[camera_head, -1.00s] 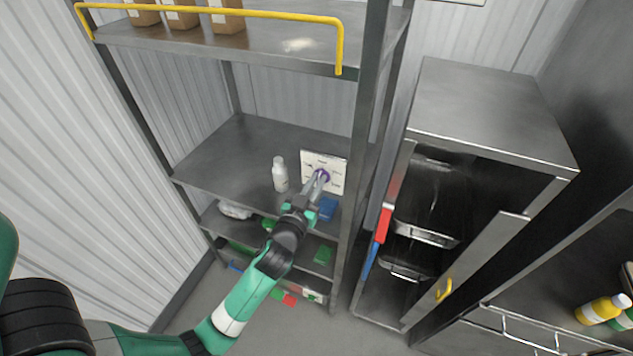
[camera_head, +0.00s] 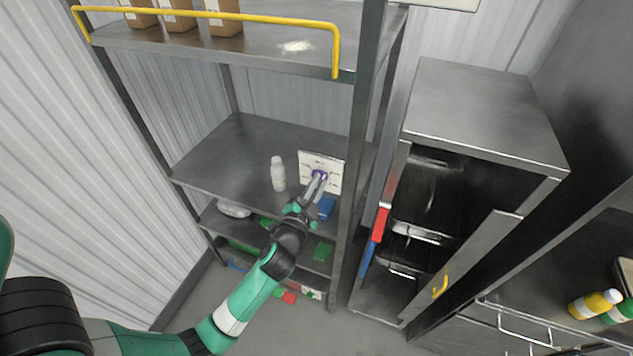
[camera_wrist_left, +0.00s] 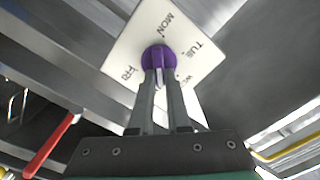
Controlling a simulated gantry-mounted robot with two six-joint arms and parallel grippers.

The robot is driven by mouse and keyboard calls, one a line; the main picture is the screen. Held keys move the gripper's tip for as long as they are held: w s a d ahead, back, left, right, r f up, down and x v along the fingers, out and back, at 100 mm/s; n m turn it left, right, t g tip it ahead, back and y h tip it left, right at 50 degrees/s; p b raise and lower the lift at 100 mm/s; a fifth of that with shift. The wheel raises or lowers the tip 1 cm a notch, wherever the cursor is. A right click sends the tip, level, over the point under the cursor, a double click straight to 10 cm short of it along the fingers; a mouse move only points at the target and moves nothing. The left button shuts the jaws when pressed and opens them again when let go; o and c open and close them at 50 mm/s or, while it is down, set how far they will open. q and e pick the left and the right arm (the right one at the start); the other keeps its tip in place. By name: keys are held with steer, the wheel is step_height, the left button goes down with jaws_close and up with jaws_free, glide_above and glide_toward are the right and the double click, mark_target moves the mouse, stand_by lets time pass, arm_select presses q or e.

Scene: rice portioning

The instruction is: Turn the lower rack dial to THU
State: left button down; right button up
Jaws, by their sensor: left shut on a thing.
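The dial is a purple knob (camera_wrist_left: 158,58) on a white square plate (camera_wrist_left: 196,72) with day names around it. In the left wrist view MON, TUE and FRI are readable, a label starting with W is partly hidden, and THU is not visible behind the fingers. In the head view the plate (camera_head: 333,166) stands at the right end of the rack's middle shelf. My left gripper (camera_wrist_left: 160,76) is shut on the purple knob; it also shows in the head view (camera_head: 317,183). The knob's pointer direction is not clear. My right gripper is out of view.
A white bottle (camera_head: 278,174) stands left of the plate, and a blue object (camera_head: 326,208) lies below it. The rack's right post (camera_head: 352,150) is close by.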

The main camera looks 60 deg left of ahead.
arm_select(q)
steer(key=shift+w+d+m, duration=0.1)
steer(key=shift+m, duration=1.1)
steer(key=shift+f, duration=0.1)
steer(key=c, duration=0.9)
jaws_free()
steer(key=b+v, duration=0.2)
steer(key=v, duration=0.9)
steer(key=shift+s+d, duration=0.2)
steer(key=shift+d, duration=0.05)
